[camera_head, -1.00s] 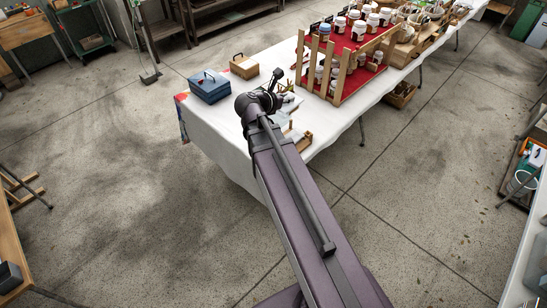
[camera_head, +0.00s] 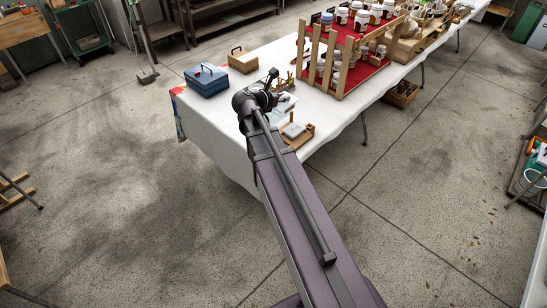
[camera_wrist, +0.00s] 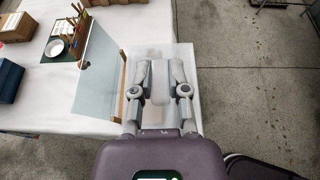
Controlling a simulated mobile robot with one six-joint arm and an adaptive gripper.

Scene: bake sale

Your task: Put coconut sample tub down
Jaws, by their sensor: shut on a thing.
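My gripper (camera_wrist: 160,75) points away from the wrist camera over the near end of the white-covered table. Its two fingers stand on either side of a pale, translucent piece (camera_wrist: 158,83), which looks like the coconut sample tub. Its contents and label cannot be read. In the head view my gripper (camera_head: 268,84) is small and dark above the table end, and the held tub cannot be made out there. A wooden tray (camera_head: 305,140) with a grey item on it sits on the table just right of my gripper.
A clear upright panel (camera_wrist: 92,70) stands close left of my fingers, with a white bowl (camera_wrist: 57,47) beyond. A blue box (camera_head: 207,83) and a wooden box (camera_head: 242,62) sit farther left. A slatted red jar stand (camera_head: 340,70) is behind. The table edge is near.

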